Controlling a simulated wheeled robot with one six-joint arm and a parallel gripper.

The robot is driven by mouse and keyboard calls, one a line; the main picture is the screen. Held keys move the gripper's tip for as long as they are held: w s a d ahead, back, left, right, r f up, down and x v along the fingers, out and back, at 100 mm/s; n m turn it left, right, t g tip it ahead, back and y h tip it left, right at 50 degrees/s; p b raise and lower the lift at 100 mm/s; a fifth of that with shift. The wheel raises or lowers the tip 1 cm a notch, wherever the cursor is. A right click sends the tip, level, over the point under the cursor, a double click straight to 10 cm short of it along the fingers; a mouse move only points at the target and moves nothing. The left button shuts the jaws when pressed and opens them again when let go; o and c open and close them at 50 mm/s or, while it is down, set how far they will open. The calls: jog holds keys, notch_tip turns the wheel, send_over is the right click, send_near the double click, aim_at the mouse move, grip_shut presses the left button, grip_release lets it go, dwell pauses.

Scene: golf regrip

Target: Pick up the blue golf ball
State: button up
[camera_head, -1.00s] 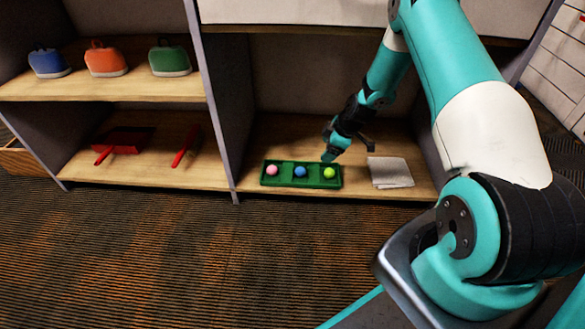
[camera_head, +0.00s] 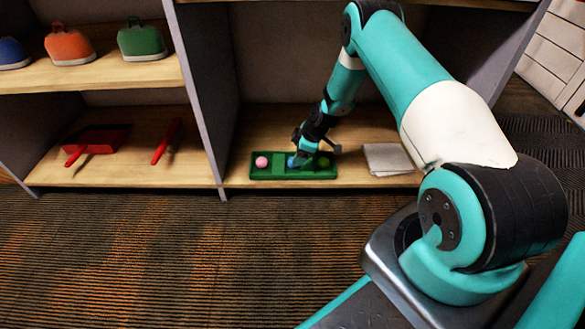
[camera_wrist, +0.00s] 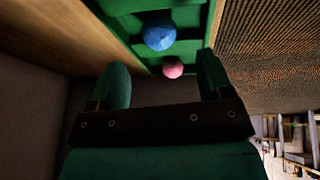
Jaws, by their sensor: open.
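The blue golf ball (camera_head: 291,162) sits in the middle of the green tray (camera_head: 278,160) on the lower shelf, partly hidden by my gripper in the head view. My gripper (camera_head: 299,160) is over the tray, close to the blue ball, pointing down. In the wrist view the blue ball (camera_wrist: 159,35) shows in full, ahead of and roughly between the two fingers of my gripper (camera_wrist: 162,65). The fingers are spread with nothing held. I cannot tell whether a finger touches the ball.
A pale folded cloth (camera_head: 387,159) lies right of the tray. The grey shelf divider (camera_head: 205,100) stands to the left. Bare shelf lies behind the tray.

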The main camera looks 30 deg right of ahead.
jog(key=shift+b+x, duration=2.25)
jog(key=shift+x, duration=0.5)
jog(key=shift+s, duration=0.1)
jog(key=c, duration=1)
